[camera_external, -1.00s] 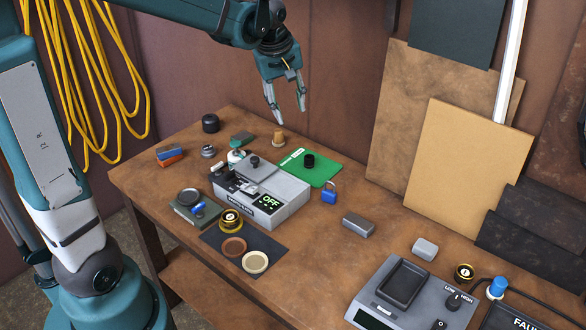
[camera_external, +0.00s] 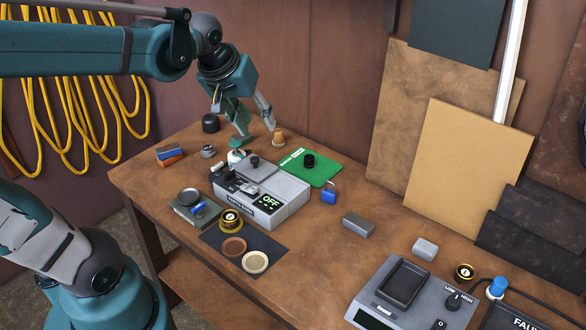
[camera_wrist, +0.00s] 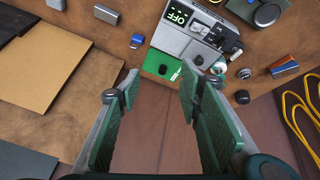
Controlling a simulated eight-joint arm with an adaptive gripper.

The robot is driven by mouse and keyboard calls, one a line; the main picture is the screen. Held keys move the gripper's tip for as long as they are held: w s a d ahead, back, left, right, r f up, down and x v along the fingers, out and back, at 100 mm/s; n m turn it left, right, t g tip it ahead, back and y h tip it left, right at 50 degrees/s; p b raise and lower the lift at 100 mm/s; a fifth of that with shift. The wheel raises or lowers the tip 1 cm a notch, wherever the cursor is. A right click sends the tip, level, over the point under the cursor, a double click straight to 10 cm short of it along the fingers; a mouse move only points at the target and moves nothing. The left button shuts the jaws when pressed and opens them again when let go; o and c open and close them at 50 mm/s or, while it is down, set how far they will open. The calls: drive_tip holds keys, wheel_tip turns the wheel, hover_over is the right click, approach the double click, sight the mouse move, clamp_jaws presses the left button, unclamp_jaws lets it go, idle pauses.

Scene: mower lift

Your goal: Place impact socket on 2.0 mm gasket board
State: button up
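A short black cylinder (camera_external: 210,123), which looks like a socket, stands at the back left of the bench; it also shows in the wrist view (camera_wrist: 242,97). A smaller black cylinder (camera_external: 308,160) stands on a flat green board (camera_external: 325,173) with a white-lettered edge. I cannot tell for certain which cylinder is the impact socket, nor read a thickness on any board. In the wrist view my gripper (camera_wrist: 160,75) shows widely parted fingers.
A grey device reading OFF (camera_external: 290,192) stands in front of the green board. A dark mat (camera_external: 272,242) with round pieces lies in front. A blue padlock (camera_external: 329,192) and grey block (camera_external: 358,225) lie to the right. Large sheets (camera_external: 465,165) lean against the wall.

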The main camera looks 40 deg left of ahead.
drive_tip(key=s+d+f+m+t, duration=0.1)
drive_tip(key=s+m, duration=0.3)
drive_tip(key=s, duration=0.5)
drive_tip(key=shift+f+m+t, duration=0.4)
drive_tip(key=shift+f, duration=0.2)
